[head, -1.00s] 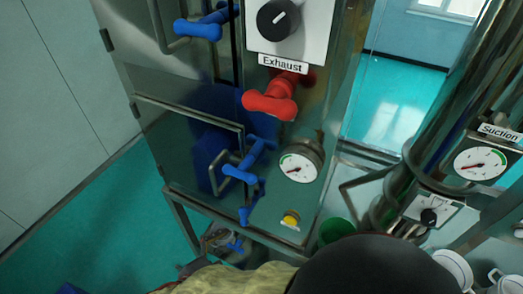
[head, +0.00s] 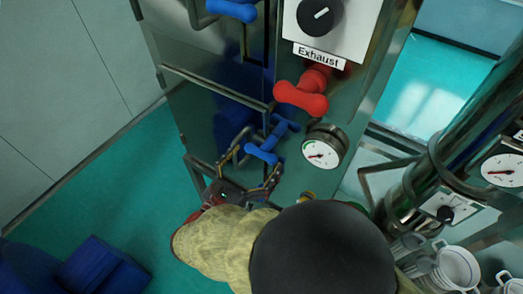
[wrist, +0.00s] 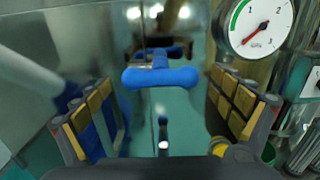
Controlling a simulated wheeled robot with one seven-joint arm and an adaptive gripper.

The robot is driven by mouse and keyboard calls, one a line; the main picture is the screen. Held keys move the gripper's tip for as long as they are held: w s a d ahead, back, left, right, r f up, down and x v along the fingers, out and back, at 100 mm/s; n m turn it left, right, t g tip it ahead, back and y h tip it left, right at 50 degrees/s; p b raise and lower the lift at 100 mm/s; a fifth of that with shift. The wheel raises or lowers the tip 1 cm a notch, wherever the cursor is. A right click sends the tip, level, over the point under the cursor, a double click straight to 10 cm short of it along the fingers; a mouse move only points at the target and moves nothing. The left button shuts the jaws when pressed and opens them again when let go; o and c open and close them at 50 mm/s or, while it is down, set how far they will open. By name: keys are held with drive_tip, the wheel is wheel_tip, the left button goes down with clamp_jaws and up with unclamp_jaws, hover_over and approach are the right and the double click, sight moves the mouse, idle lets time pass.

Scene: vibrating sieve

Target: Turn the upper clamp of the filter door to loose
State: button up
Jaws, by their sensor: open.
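A blue T-shaped clamp handle (head: 262,154) stands out from the lower part of the metal cabinet front, left of the round gauge. It also shows in the wrist view (wrist: 160,78), its bar lying crosswise between my finger pads. Another blue handle (head: 232,10) is at the top edge of the head view, cut off. I cannot tell from any label which is the upper clamp. My gripper (head: 252,165) is open around or just short of the lower handle; contact cannot be told. In the wrist view, my open fingers (wrist: 165,100) stand on both sides of it.
A round gauge (head: 325,147) sits right of the handle, close to my right finger in the wrist view. A red handle (head: 303,92) and an exhaust knob (head: 316,16) are above. White cups (head: 455,266) stand at lower right. The floor (head: 95,200) at left is mostly clear.

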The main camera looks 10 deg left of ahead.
drive_tip(key=shift+x, duration=1.2)
drive_tip(key=shift+c, duration=1)
drive_tip(key=c, duration=1)
drive_tip(key=shift+o, duration=0.2)
